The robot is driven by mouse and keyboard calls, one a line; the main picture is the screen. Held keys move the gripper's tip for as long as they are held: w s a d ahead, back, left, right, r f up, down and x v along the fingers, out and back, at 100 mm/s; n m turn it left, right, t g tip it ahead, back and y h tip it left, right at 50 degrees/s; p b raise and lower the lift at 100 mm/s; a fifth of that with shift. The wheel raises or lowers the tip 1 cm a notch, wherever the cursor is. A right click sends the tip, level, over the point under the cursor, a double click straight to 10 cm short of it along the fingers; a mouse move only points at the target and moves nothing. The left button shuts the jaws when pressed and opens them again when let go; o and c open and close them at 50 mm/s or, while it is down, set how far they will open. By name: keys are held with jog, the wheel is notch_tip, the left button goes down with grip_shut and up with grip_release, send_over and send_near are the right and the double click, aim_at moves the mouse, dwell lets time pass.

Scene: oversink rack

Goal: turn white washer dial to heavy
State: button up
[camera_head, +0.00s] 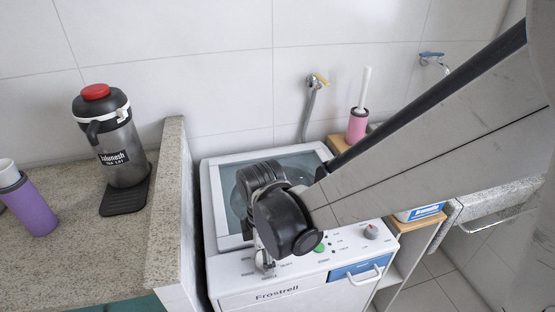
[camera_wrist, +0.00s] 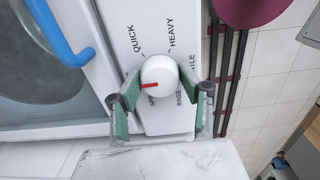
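The white washer (camera_head: 218,265) stands in the middle of the head view, with its control panel along the front. In the wrist view the white dial (camera_wrist: 160,71) sits on the panel. Its red mark points left and slightly down, toward a partly covered label starting with "SP". "HEAVY" is printed above and right of the dial, "QUICK" above and left. My gripper (camera_wrist: 160,82) has one green-padded finger on each side of the dial, and the fingertips appear to touch it. In the head view my gripper (camera_head: 264,262) is at the panel's left part and hides the dial.
A granite counter (camera_head: 70,245) with a raised edge stands left, holding a jug (camera_head: 120,150) and purple bottle (camera_head: 33,208).

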jog(key=c, duration=0.5)
jog(key=shift+m, duration=0.4)
jog(key=m+b, duration=0.1)
jog(key=m, duration=0.3)
jog(key=shift+m+b, duration=0.3)
jog(key=shift+b, duration=0.1)
jog(key=m+b, duration=0.1)
jog(key=m, duration=0.5)
jog(key=m+b, duration=0.1)
jog(key=m, duration=0.5)
jog(key=shift+m, duration=0.3)
jog(key=m+b, duration=0.1)
jog(key=m, duration=0.4)
jog(key=shift+m, duration=0.3)
